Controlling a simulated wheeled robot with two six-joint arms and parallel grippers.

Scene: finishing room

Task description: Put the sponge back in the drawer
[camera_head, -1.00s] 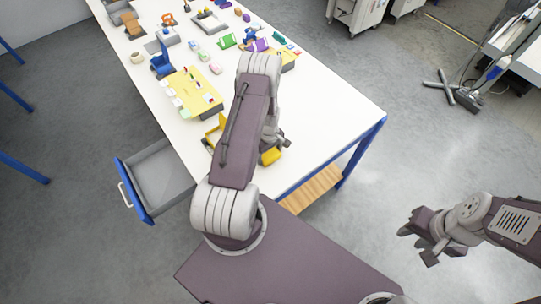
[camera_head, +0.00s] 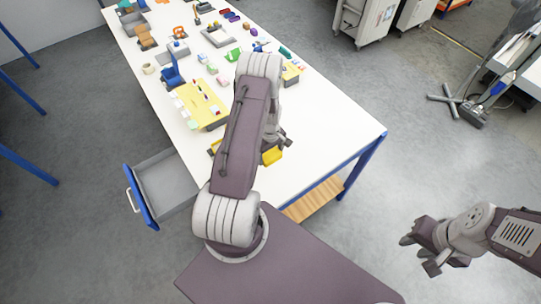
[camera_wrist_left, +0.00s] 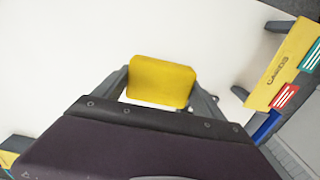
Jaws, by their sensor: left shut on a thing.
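A yellow sponge (camera_wrist_left: 162,82) is held between the two fingers of my left gripper (camera_wrist_left: 160,92) in the left wrist view, above the white table top. In the head view my left arm hides most of that gripper (camera_head: 278,147), and the sponge (camera_head: 271,156) shows partly beside it near the table's front end. The drawer (camera_head: 165,184), grey inside with a blue front and white handle, is pulled out at the table's left side. Its visible inside is empty. My right gripper (camera_head: 424,258) is open and empty, over the floor at the right.
The white table (camera_head: 325,125) has clear room at its right and front. A yellow board (camera_head: 207,111) with small items, a blue stand (camera_head: 171,71) and several trays and blocks stand further back. A yellow "CARDS" box (camera_wrist_left: 279,68) shows at the right in the wrist view.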

